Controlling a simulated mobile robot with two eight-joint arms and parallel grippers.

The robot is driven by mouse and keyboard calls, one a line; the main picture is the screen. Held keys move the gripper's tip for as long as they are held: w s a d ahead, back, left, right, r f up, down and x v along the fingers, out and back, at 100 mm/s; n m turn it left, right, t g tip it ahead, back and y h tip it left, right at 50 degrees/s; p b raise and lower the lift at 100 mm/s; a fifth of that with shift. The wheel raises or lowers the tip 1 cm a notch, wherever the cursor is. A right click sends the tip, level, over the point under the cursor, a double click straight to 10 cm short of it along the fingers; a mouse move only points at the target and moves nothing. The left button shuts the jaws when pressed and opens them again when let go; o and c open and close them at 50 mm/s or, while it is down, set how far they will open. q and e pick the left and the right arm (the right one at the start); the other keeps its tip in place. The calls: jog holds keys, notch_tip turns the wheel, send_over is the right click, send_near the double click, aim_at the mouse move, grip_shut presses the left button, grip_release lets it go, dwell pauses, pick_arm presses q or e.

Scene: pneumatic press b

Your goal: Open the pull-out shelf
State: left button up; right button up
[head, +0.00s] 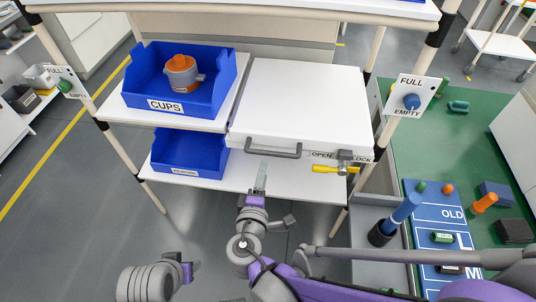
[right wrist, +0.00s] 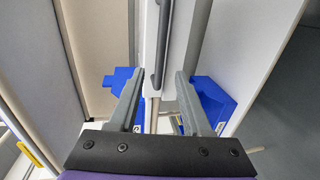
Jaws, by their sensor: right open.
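The pull-out shelf (head: 305,100) is a white box-like unit right of the blue bins. Its grey bar handle (head: 275,151) is on the front face. A yellow lever (head: 325,169) at the front right points left, under the word OPEN. My right gripper (head: 261,178) is just in front of and below the handle. In the right wrist view its two fingers (right wrist: 160,75) are spread, with the dark handle (right wrist: 160,45) lined up between them; I see no contact with it.
A blue bin labelled CUPS (head: 205,90) holds an orange and grey cup (head: 181,73); another blue bin (head: 185,158) is below. A FULL/EMPTY sign (head: 407,82) hangs on the right post. A blue board (head: 415,235) with loose parts lies at right. The floor before the rack is clear.

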aim_at(268, 151)
jog(key=b+x, duration=0.1)
jog(key=x, duration=0.8)
jog(key=shift+w+d+f, duration=0.1)
jog(key=shift+w, duration=0.1)
grip_shut()
dwell(1.1)
